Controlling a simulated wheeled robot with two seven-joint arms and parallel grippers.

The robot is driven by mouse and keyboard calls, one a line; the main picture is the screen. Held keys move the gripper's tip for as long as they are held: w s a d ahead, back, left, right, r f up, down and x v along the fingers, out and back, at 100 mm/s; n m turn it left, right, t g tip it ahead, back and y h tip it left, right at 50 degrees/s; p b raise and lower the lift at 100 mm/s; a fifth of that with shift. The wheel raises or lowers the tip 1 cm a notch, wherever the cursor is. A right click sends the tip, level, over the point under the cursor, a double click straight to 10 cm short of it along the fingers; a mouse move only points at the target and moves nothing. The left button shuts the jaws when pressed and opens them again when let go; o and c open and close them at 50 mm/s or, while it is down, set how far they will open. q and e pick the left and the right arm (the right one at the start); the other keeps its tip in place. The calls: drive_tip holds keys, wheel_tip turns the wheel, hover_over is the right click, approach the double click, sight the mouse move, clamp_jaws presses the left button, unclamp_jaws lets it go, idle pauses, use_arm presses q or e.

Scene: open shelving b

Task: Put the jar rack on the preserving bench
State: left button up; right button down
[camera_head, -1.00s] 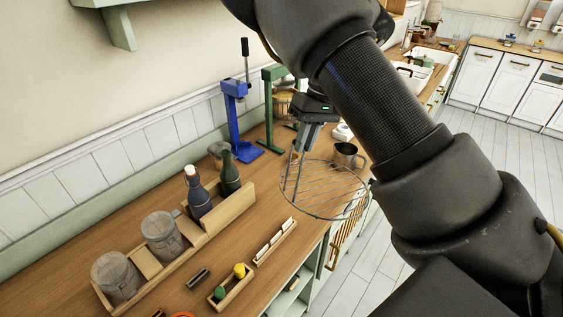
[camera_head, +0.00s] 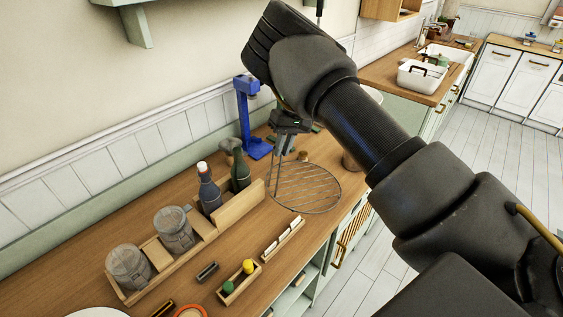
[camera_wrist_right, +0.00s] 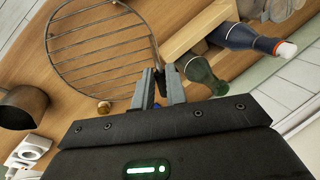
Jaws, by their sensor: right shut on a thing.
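The jar rack is a round wire grid with a thin rim, taken to be the rack (camera_head: 308,187) in the head view; it also shows in the right wrist view (camera_wrist_right: 100,48). My right gripper (camera_head: 278,180) is shut on the rim at the rack's left side; its fingers also show in the wrist view (camera_wrist_right: 158,88). The rack lies roughly level over the wooden bench top (camera_head: 75,287), near its front edge. I cannot tell whether it touches the wood. My right arm hides part of the bench beyond. My left gripper is out of view.
A wooden crate (camera_head: 240,213) with bottles and lidded jars stands left of the rack. A small box of white cards (camera_head: 283,238) lies in front of it. A blue press (camera_head: 247,115) stands behind. A dark mug (camera_wrist_right: 22,107) is near the rack.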

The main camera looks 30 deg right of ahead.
drive_tip(key=shift+w+a+f, duration=0.1)
drive_tip(key=shift+w+f, duration=0.1)
drive_tip(key=shift+f, duration=0.05)
drive_tip(key=f+b, duration=0.3)
drive_tip(key=shift+w+f, duration=0.25)
drive_tip(key=c, duration=1.4)
unclamp_jaws()
drive_tip(key=shift+a, duration=0.1)
drive_tip(key=shift+r, duration=0.1)
drive_tip(key=b+v, duration=0.1)
drive_tip(key=v, duration=1.1)
drive_tip(key=shift+b, duration=0.35)
drive_tip(key=shift+s, duration=0.15)
